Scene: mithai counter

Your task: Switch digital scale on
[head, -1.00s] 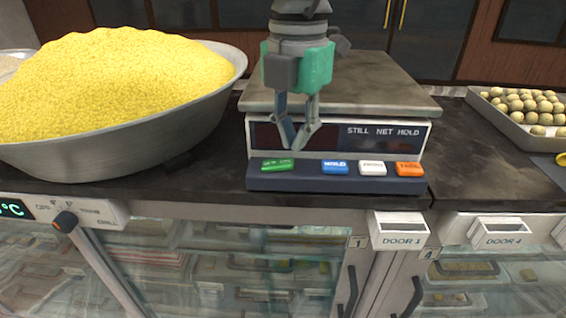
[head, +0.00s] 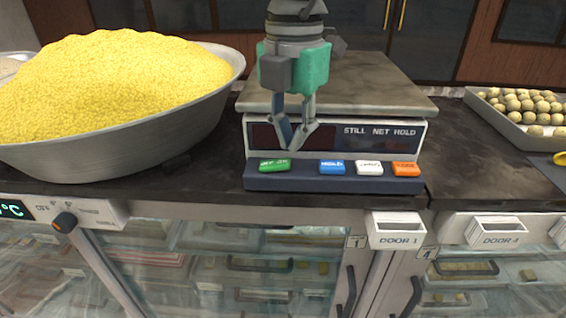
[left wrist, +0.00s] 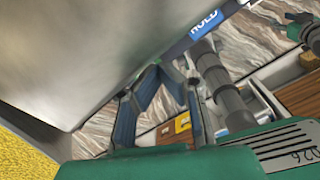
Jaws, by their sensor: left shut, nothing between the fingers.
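The digital scale (head: 370,88) stands on the dark counter, with a grey top plate and a front panel marked STILL NET HOLD. Its display is dark and partly hidden by my fingers. Below it are a green button (head: 274,166), a blue button (head: 332,167), a white button (head: 369,168) and an orange button (head: 406,169). My left gripper (head: 297,148) is shut and empty in front of the display, with its tips just above and right of the green button. In the left wrist view the shut fingers (left wrist: 159,66) are near the blue HOLD button (left wrist: 206,23). My right gripper does not clearly show.
A wide metal bowl (head: 190,138) heaped with yellow grains stands left of the scale. A tray (head: 500,118) of round sweets is at the right. Glass-fronted cabinets and a knob (head: 65,221) lie below the counter edge. Bare counter (head: 470,165) lies right of the scale.

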